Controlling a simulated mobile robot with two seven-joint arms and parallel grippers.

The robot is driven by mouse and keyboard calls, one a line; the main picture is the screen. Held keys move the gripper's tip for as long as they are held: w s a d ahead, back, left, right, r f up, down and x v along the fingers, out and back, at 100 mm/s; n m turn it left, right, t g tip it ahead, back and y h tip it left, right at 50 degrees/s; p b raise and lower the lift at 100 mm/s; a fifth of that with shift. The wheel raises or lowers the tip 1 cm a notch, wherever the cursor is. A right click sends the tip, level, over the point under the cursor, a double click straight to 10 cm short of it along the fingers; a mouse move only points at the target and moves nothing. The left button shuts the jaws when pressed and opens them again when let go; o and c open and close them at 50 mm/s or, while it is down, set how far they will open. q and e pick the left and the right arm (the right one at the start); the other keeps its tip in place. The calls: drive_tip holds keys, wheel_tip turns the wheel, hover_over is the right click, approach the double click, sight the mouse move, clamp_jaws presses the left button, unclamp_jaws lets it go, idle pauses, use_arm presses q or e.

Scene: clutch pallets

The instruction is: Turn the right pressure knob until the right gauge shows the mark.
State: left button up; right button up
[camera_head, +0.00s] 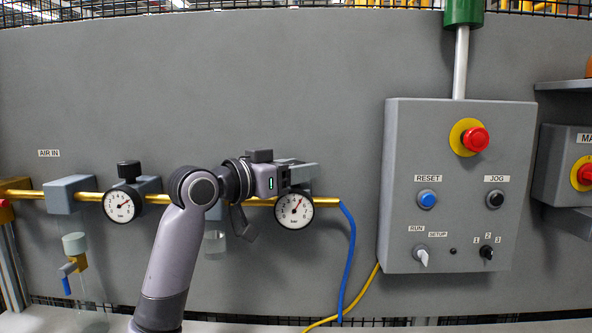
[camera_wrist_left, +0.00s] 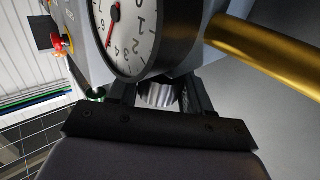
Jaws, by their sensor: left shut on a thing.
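The right gauge (camera_head: 294,211) is a round white dial with a dark rim on the brass pipe. It also shows close up in the left wrist view (camera_wrist_left: 128,32), where a red needle or mark is visible; I cannot tell how the pointer stands to the mark. My left gripper (camera_head: 303,174) is just above this gauge, its fingers pointing right. In the left wrist view it is shut on the right pressure knob (camera_wrist_left: 160,95), a ribbed piece between the two fingers. In the head view the gripper hides the knob. My right gripper is out of view.
A left gauge (camera_head: 122,206) with a black knob (camera_head: 129,170) sits on the same brass pipe (camera_head: 88,196). A blue hose (camera_head: 350,250) hangs at the right end. A grey control box (camera_head: 455,245) with buttons stands further right.

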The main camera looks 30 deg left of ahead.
use_arm(q)
drive_tip(key=o, duration=0.9)
drive_tip(key=shift+f, duration=0.1)
drive_tip(key=shift+o, duration=0.2)
drive_tip(key=b+v, duration=0.2)
drive_tip(key=v, duration=0.5)
drive_tip(key=shift+s, duration=0.1)
